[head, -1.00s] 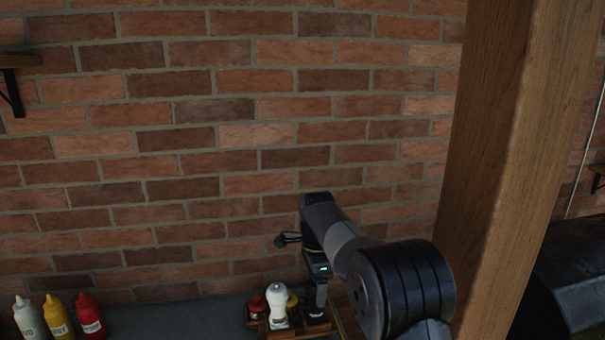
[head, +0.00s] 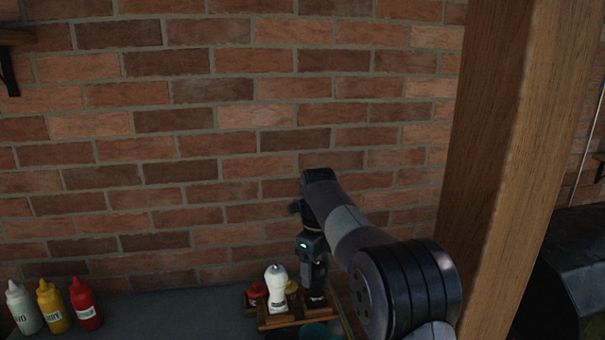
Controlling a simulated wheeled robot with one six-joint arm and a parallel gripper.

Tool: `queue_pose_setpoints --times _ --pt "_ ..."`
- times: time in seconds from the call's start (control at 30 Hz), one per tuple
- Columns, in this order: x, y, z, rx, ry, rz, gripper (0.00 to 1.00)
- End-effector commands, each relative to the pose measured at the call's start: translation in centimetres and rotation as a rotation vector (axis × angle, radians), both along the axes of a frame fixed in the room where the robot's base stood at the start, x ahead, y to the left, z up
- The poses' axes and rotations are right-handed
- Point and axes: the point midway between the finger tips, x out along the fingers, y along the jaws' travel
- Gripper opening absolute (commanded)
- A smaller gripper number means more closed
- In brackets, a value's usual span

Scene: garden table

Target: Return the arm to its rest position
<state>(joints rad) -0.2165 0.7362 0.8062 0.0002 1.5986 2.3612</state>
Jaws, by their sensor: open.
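My arm reaches in from the lower right in the head view. My gripper (head: 316,284) hangs down at its end, over the right side of a wooden caddy (head: 285,321). Its jaws are open, but the fingertips are small and dark, and hard to separate from the dark things behind them. I cannot tell whether it touches anything in the caddy. A white shaker-like bottle (head: 276,288) stands in the caddy just left of the gripper. Red (head: 257,293) and yellow (head: 291,286) items show partly behind it.
Mayo (head: 23,309), mustard (head: 52,308) and ketchup (head: 86,305) squeeze bottles stand at the left on the grey counter (head: 170,310). A brick wall (head: 200,150) rises behind. A thick wooden post (head: 515,150) stands right of my arm. A teal thing (head: 316,331) shows at the bottom edge.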

Motion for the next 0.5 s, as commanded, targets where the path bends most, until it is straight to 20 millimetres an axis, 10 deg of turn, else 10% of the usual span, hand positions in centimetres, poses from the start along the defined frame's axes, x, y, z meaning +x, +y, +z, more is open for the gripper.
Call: queue_pose_setpoints --times 0.5 --pt "0.0 0.0 4.4 0.0 0.0 -0.09 0.7"
